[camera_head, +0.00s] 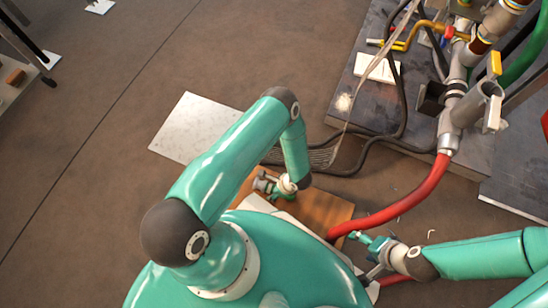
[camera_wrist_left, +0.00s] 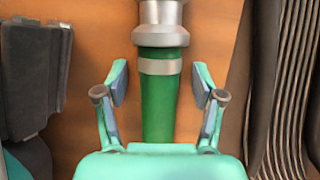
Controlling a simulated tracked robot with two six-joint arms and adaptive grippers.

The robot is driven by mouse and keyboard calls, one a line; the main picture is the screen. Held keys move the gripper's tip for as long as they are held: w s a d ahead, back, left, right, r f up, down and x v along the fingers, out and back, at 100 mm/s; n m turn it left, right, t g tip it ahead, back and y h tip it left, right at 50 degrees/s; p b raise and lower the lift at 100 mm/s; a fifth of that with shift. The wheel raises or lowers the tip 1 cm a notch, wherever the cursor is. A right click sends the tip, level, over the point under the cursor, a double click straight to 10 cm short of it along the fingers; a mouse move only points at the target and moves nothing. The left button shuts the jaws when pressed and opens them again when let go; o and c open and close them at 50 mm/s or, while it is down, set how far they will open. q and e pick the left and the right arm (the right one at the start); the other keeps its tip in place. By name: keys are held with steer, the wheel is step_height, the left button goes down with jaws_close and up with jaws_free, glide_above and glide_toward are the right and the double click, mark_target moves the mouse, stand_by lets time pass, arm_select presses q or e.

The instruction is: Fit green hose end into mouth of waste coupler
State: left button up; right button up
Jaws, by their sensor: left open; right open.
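A green hose end (camera_wrist_left: 160,100) with a grey metal fitting (camera_wrist_left: 160,28) lies over an orange-brown surface in the left wrist view. My left gripper (camera_wrist_left: 161,82) is open, with one finger on each side of the green part and gaps visible. In the head view my left gripper (camera_head: 272,187) is low over a wooden board, and the hose end there is mostly hidden. A grey branched pipe with an open upward mouth (camera_head: 487,92), seemingly the waste coupler, stands at the right. My right gripper (camera_head: 362,240) is open beside the red hose.
A red hose (camera_head: 400,207) runs from the grey pipe down past my right gripper. Black hoses (camera_head: 395,133) loop over the dark slab. A white speckled sheet (camera_head: 190,128) lies on the floor at left.

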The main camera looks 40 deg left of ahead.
arm_select(q)
jaws_close()
steer(key=shift+r, duration=0.2)
stand_by(0.3)
